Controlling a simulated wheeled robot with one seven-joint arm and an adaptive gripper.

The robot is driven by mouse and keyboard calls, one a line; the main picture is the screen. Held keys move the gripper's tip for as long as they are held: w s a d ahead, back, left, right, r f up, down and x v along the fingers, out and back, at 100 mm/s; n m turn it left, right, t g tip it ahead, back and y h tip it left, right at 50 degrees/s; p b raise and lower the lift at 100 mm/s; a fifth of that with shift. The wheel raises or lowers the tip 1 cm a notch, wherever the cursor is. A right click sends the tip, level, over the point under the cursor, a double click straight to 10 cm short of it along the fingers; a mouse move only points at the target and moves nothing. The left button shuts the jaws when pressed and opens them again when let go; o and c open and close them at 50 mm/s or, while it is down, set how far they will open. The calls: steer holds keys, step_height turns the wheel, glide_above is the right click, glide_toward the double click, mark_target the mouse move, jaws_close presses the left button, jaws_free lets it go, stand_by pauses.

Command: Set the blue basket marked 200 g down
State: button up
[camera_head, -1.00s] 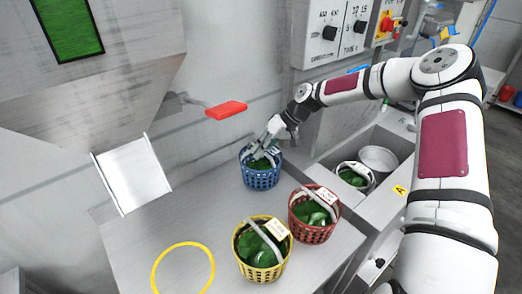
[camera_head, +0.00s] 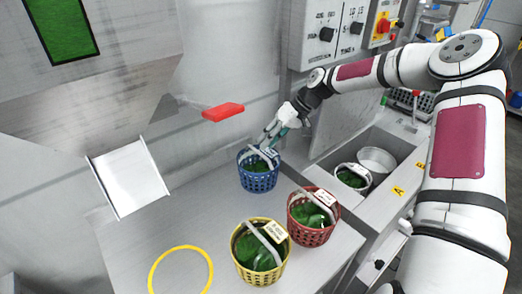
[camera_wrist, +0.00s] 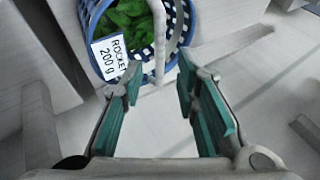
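The blue basket (camera_head: 259,178) with green leaves stands upright on the metal worktop, near the wall. In the wrist view the basket (camera_wrist: 175,32) shows at the top, and its white label (camera_wrist: 112,56) reads ROCKET 200 g. My gripper (camera_head: 273,130) is just above and behind the basket's far rim.
A red basket (camera_head: 312,234) and a yellow basket (camera_head: 239,268) stand nearer on the worktop. A yellow ring (camera_head: 209,270) marks the worktop at front left. A sink (camera_head: 402,166) at right holds a white basket (camera_head: 340,178) and a metal pot (camera_head: 376,158). A red paddle (camera_head: 223,112) juts out above.

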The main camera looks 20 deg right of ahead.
steer(key=w+v, duration=0.1)
steer(key=v, duration=0.5)
steer(key=s+a+r+h, duration=0.35)
steer(key=s+r, duration=0.25)
steer(key=s, duration=0.3)
steer(key=s+a+r+h, duration=0.35)
steer(key=s+r, duration=0.25)
steer(key=s, duration=0.3)
steer(key=s+r+m+t, duration=0.1)
steer(key=s+r, duration=0.1)
steer(key=s, duration=0.7)
steer(key=s+r+m+t, duration=0.2)
steer(key=s, duration=0.8)
steer(key=shift+s+r, duration=0.3)
steer(key=shift+r, duration=0.05)
steer(key=shift+a, duration=0.1)
